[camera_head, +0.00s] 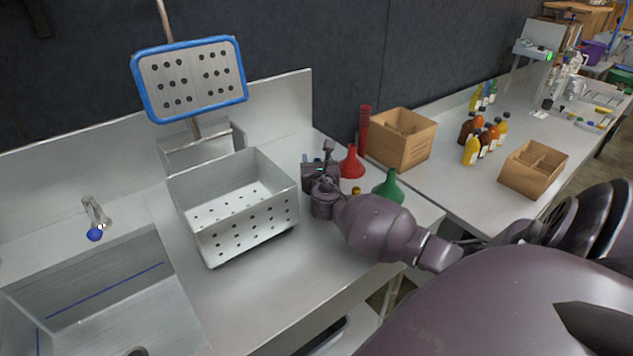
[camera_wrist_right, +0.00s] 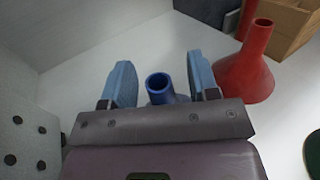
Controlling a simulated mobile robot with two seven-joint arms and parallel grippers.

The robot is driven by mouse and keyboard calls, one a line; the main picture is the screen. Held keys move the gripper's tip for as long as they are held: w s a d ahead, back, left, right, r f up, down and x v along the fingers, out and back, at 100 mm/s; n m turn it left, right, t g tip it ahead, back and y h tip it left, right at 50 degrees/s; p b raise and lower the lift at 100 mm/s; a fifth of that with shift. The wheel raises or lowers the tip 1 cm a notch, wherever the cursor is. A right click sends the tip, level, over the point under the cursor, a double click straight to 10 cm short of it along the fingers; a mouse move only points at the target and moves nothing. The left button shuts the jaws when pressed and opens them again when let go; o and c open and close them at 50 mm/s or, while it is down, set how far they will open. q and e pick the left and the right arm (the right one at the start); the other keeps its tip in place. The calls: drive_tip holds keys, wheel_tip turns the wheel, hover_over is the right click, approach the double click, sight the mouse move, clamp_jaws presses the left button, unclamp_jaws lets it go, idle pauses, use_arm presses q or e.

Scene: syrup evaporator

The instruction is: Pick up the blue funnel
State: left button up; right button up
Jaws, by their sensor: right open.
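The blue funnel (camera_wrist_right: 160,88) shows in the right wrist view, its spout pointing up between my two blue finger pads. The rest of it is hidden behind the gripper body. My right gripper (camera_wrist_right: 161,82) is open, with one finger on each side of the spout and gaps visible. In the head view my right gripper (camera_head: 312,161) is over the steel counter, right of the perforated bin; I cannot make out the blue funnel there. My left gripper is not in view.
A red funnel (camera_head: 351,163) stands just right of the gripper, also in the right wrist view (camera_wrist_right: 245,70). A green funnel (camera_head: 389,187) is near my wrist. The perforated steel bin (camera_head: 240,228) stands left. A cardboard box (camera_head: 401,139) is behind, bottles (camera_head: 472,150) farther right.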

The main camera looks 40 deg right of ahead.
drive_tip(key=shift+w+d, duration=0.3)
clamp_jaws()
drive_tip(key=shift+r, duration=0.1)
